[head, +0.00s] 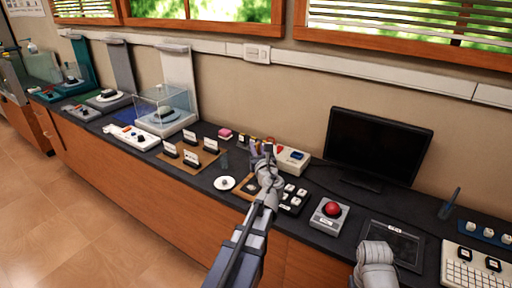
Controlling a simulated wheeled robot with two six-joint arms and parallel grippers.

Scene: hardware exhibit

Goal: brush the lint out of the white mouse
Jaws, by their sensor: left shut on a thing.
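My left gripper (264,158) reaches over the counter from below, at the middle of the head view. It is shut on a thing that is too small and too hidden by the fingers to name. I cannot make out a white mouse for sure. A small white round dish (224,183) with a small object on it lies left of the gripper. Lint is too small to see. Part of my right arm (375,258) shows at the bottom right; its gripper is not in view.
A beige device (293,159) stands just behind the gripper. A red button box (329,213), a dark monitor (377,146) and a keyboard (478,265) are to the right. Label cards (191,157) and a clear display case (164,108) stand to the left.

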